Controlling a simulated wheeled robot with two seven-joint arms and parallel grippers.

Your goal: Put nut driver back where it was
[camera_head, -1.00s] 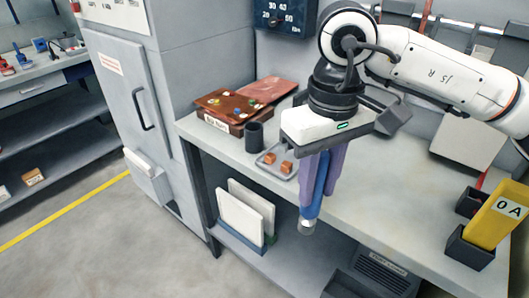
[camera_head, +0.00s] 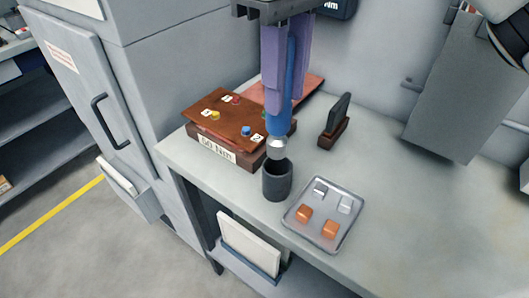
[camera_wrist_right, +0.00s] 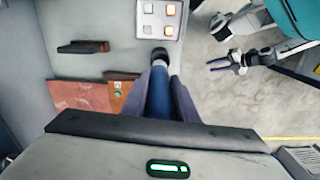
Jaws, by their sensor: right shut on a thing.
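The nut driver (camera_head: 283,90) has a blue shaft and a silver metal socket end. It hangs upright, socket down, between the purple fingers of my right gripper (camera_head: 281,105), which is shut on it. A dark grey cup (camera_head: 277,184) stands on the bench just below. The socket is at the height of the cup's rim, over its back edge; I cannot tell whether it is inside. In the right wrist view the blue shaft (camera_wrist_right: 158,95) points to the dark cup (camera_wrist_right: 159,53). My left gripper (camera_wrist_right: 226,66) shows there too, away from the bench, empty, fingers apart.
A metal tray (camera_head: 298,221) with silver and orange blocks stands right of the cup. A brown board box (camera_head: 220,151) marked "50 Nm" is behind left. A dark upright piece in a brown holder (camera_head: 333,133) stands behind. The bench's right side is clear.

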